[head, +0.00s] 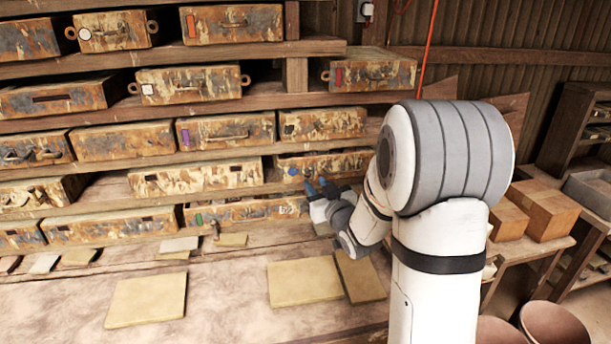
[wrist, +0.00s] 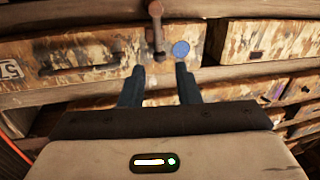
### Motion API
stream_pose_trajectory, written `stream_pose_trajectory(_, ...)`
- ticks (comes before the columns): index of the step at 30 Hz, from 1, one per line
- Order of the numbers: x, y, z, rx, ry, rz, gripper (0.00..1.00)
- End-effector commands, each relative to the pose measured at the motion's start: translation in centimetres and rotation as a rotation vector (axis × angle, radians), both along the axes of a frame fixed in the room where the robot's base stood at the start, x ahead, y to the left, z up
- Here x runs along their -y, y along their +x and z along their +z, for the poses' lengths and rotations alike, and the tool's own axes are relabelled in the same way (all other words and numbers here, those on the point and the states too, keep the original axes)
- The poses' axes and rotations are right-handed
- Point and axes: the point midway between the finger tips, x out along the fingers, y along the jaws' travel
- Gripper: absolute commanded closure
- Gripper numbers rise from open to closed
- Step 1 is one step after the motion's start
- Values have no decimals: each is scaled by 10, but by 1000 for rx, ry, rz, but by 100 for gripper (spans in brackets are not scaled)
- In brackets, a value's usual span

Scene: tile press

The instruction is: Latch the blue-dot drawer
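The blue-dot drawer (head: 345,162) is a rust-stained box in the shelf, left of my arm. Its blue dot (head: 293,171) is near the left end of its front. In the wrist view the blue dot (wrist: 181,49) is just beyond my fingertips, with the drawer's dark handle (wrist: 80,64) to the left. A brown lever with a round knob (wrist: 155,9), perhaps the latch, stands beside the dot. My gripper (head: 319,186) is open and empty at the drawer's front; in the wrist view its fingers (wrist: 159,70) are apart, the lever's lower end showing between them. Contact cannot be told.
Several stained drawers fill the shelf around it; one with a green mark (head: 225,213) is just below. Flat tan tiles (head: 304,281) lie on the bench (head: 230,322) in front. Wooden blocks (head: 541,208) stand right of my arm. A red cord (head: 429,48) hangs behind it.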

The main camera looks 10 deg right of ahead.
Motion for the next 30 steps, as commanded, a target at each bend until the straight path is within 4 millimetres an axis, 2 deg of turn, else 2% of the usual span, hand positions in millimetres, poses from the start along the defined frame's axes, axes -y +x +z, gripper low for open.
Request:
stream_pose_trajectory(3, -4, 20, 2, -3, 0, 1, 70)
stream_pose_trajectory(9, -8, 42, 1, -2, 2, 0, 70)
stream_pose_trajectory(21, -9, 49, 0, -2, 1, -2, 71)
stream_pose_trajectory(30, -9, 49, 0, -2, 1, -3, 96)
